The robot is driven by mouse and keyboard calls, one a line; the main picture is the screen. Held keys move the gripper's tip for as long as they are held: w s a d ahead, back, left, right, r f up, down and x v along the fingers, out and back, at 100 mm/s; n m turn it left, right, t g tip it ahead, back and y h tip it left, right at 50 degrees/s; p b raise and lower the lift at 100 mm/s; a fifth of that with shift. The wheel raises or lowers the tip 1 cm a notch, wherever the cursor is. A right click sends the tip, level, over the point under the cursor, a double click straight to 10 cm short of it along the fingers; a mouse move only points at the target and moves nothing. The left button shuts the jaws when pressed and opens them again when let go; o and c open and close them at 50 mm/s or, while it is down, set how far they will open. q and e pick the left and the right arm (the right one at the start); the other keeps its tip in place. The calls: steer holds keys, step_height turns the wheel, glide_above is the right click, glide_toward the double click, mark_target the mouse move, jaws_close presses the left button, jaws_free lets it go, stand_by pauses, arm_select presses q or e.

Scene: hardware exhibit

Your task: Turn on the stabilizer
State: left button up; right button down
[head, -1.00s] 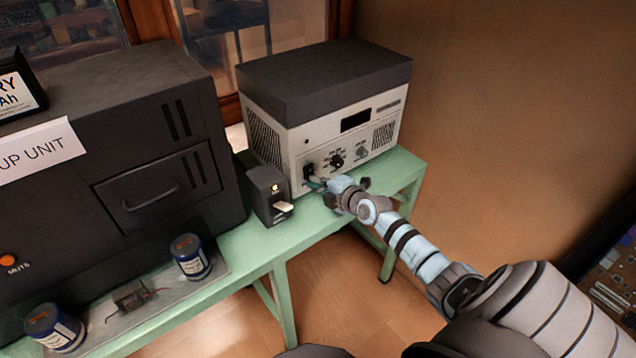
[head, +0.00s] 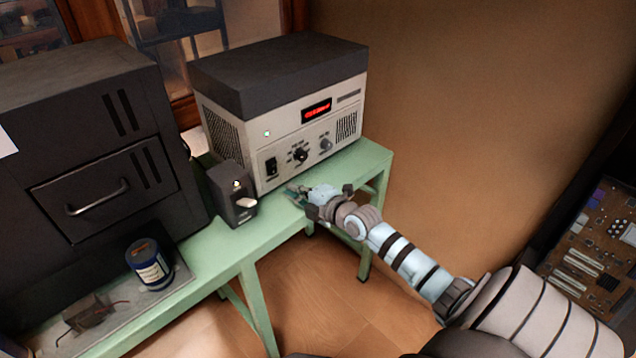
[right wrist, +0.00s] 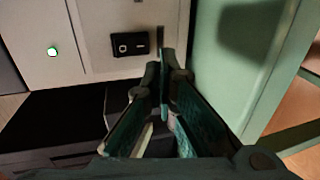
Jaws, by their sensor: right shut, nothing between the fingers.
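The stabilizer (head: 285,110) is a pale box with a dark top on the green table. Its display (head: 316,110) glows red and a small lamp (head: 267,133) on its front is lit; the lamp shows green in the right wrist view (right wrist: 53,51). Its black rocker switch (head: 271,166) sits at the lower left of the front panel and also shows in the right wrist view (right wrist: 130,43). My right gripper (head: 297,192) is shut and empty, low in front of the panel and apart from the switch. Its fingers (right wrist: 163,80) show in the right wrist view. My left gripper is out of view.
A small black box (head: 230,195) with a pale lever (head: 246,203) stands left of the stabilizer. A large dark cabinet (head: 85,130) and a blue can (head: 149,264) are further left. The green table (head: 360,170) has free room at its right end.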

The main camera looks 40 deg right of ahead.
steer(key=s+p, duration=0.3)
steer(key=s, duration=0.4)
steer(key=shift+s+d, duration=0.25)
steer(key=shift+d, duration=0.2)
steer(key=shift+w, duration=0.1)
steer(key=shift+r, duration=0.1)
